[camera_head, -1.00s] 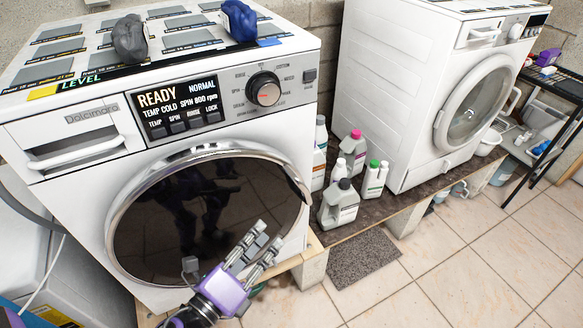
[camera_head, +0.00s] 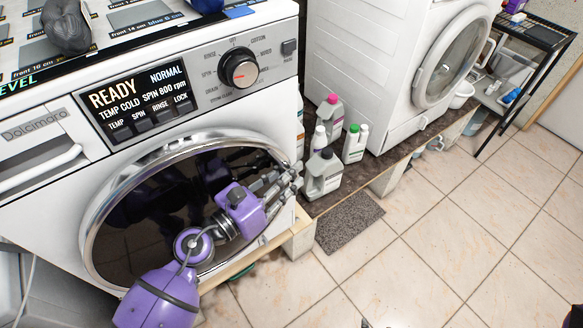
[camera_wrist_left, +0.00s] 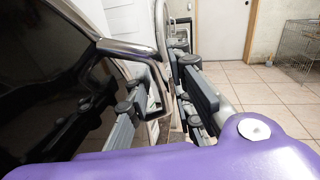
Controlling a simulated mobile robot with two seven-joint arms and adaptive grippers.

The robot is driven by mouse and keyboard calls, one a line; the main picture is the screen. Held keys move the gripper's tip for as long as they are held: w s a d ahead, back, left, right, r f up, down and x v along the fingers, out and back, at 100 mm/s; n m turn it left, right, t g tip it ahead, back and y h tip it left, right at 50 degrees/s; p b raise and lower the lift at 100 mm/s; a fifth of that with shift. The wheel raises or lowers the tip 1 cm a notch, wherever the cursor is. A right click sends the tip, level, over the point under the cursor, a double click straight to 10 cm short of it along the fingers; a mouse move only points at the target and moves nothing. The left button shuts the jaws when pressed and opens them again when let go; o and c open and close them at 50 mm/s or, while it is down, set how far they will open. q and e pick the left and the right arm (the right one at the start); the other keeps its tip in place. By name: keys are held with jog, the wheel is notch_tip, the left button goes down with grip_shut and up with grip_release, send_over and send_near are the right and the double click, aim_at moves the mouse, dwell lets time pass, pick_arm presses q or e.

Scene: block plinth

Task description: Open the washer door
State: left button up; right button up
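The washer door (camera_head: 150,215) is a round dark glass with a chrome rim on the front of the white washer (camera_head: 55,165). It looks closed. In the left wrist view the dark glass (camera_wrist_left: 45,75) fills the left side, and a chrome handle piece (camera_wrist_left: 130,48) sticks out from the rim. My left gripper (camera_head: 287,180) is at the right edge of the door. In the wrist view its fingers (camera_wrist_left: 163,108) are spread apart, with the chrome piece just beyond and between them; contact cannot be told. My arm hides the lower right of the door. My right gripper is not seen.
A dial (camera_head: 238,70) and lit display (camera_head: 140,100) are above the door. Several bottles (camera_head: 323,172) stand on the wooden plinth (camera_head: 375,160) right of the washer, near a second white machine (camera_head: 345,70). The tiled floor (camera_head: 450,250) in front is clear.

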pick_arm(q)
jog(key=shift+x, duration=0.9)
grip_shut()
